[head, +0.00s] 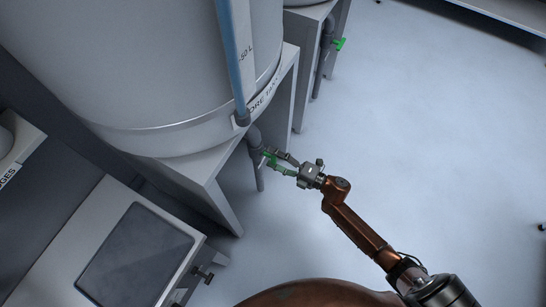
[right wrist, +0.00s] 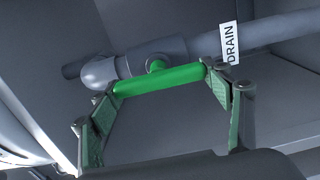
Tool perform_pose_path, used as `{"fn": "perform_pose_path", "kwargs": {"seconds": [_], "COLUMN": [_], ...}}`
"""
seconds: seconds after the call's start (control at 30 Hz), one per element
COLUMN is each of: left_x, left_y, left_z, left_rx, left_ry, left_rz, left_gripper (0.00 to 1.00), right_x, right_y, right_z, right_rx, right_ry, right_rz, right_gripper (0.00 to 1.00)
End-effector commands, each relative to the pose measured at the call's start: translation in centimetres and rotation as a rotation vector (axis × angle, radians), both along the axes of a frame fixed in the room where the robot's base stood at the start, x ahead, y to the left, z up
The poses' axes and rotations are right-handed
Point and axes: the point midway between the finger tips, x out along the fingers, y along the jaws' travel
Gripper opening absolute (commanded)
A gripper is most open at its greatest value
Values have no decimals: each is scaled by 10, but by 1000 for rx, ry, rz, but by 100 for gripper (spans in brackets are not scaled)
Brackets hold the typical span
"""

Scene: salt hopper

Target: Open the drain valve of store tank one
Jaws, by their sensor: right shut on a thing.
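The store tank (head: 150,55) is a large pale grey cylinder on a stand, its label partly hidden and ending in "ORE TANK". Its drain valve has a green bar handle (head: 268,157), which also shows in the right wrist view (right wrist: 160,80). The bar there looks roughly in line with the grey pipe (right wrist: 270,35), which carries a "DRAIN" tag (right wrist: 230,58). My right gripper (head: 276,162) is shut on the handle, one fingertip at each end of the bar. My left gripper is out of view.
A second stand (head: 306,60) behind has another green valve handle (head: 340,43). A grey cabinet with a dark panel (head: 135,257) stands at the lower left, with a small knob on its side. The floor to the right is clear.

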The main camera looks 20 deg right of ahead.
Motion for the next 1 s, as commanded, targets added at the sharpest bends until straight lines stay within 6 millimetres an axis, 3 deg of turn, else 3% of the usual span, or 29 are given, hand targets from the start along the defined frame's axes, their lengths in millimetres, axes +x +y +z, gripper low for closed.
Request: {"fn": "perform_pose_path", "kwargs": {"seconds": [0.57, 0.6, 0.83, 1.0], "left_x": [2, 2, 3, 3], "left_y": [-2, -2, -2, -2], "left_z": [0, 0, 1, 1], "left_rx": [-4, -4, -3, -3], "left_ry": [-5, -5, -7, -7], "left_rz": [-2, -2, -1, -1], "left_gripper": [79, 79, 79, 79], "right_x": [1, 1, 1, 0], "right_y": [-1, -1, -1, 0], "right_z": [0, 0, 0, 0], "right_rx": [-27, -27, -26, -24], "right_ry": [-20, -20, -19, -19], "right_rz": [-4, -4, -2, -1], "right_gripper": [48, 74, 90, 90]}}
